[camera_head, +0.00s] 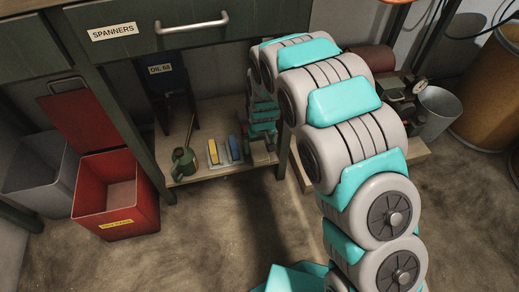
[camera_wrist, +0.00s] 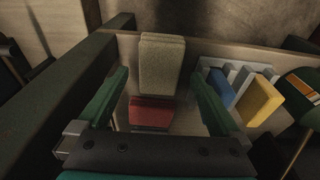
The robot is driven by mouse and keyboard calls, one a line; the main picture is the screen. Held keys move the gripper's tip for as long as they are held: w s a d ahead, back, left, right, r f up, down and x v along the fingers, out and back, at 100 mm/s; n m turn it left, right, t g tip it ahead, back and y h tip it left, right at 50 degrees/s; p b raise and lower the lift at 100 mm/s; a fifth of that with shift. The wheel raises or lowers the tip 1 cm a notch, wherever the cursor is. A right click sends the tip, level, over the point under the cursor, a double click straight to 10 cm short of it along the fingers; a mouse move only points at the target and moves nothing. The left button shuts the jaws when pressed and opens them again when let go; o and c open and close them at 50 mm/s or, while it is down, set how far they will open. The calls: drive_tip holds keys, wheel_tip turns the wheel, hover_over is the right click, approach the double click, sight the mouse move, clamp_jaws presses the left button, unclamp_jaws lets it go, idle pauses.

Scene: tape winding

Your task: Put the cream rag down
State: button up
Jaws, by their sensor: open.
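The cream rag (camera_wrist: 160,65) is a folded pale block on the wooden shelf (camera_wrist: 205,130), in the upper middle of the wrist view. My gripper (camera_wrist: 158,76) is open, its two green fingers standing apart to the left and right of the rag. I see no finger pressed on the rag. A red folded piece (camera_wrist: 151,113) lies nearer the gripper's palm, between the fingers. In the head view my gripper (camera_head: 262,143) is low at the right end of the shelf (camera_head: 205,176), and I cannot make out the cream rag there.
A rack with blue and yellow pieces (camera_wrist: 240,90) stands right of the gripper. A green oil can (camera_head: 183,161) is at the shelf's left. A dark bench post (camera_wrist: 55,90) rises close on the gripper's left. A red bin (camera_head: 115,195) and grey bin (camera_head: 42,175) stand on the floor.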

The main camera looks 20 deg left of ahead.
sight(261, 156)
wheel_tip(261, 156, up, 9)
drive_tip(key=s, duration=0.1)
drive_tip(key=shift+d+f, duration=0.15)
drive_tip(key=shift+d, duration=0.2)
